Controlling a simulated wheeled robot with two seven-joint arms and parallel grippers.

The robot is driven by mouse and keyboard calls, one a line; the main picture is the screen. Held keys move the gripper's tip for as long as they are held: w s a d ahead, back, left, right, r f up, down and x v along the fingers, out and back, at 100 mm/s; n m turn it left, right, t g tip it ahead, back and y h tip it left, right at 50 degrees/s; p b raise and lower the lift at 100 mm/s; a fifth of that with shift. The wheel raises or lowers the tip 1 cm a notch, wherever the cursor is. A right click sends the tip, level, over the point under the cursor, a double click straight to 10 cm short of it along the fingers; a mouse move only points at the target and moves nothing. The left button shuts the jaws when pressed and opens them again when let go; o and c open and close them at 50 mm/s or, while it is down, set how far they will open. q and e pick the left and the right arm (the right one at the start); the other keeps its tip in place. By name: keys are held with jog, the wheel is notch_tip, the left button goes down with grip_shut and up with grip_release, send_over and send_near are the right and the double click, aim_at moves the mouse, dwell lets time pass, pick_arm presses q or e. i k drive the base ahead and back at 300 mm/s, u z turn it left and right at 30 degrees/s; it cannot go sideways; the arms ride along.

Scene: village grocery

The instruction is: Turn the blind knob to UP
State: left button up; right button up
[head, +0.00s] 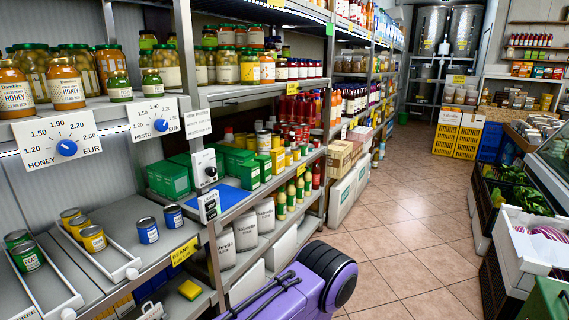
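A small white control box (199,161) is fixed to the grey shelf post left of centre. It carries a round black knob (211,171), which may be the blind knob. Its markings are too small to read, so I cannot tell which way it points. A second small white box (209,206) with dark marks sits just below it on the same post. Neither of my grippers can be made out.
White price dials with blue knobs, honey (67,148) and pesto (162,124), hang from the upper left shelf. Jars, tins and green boxes (168,179) fill the shelves around the post. The tiled aisle (400,215) is clear; produce crates (524,240) line its right side.

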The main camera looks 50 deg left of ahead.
aim_at(211, 172)
jog(key=i, duration=1.25)
jog(key=u, duration=1)
jog(key=i, duration=0.8)
jog(key=u, duration=0.95)
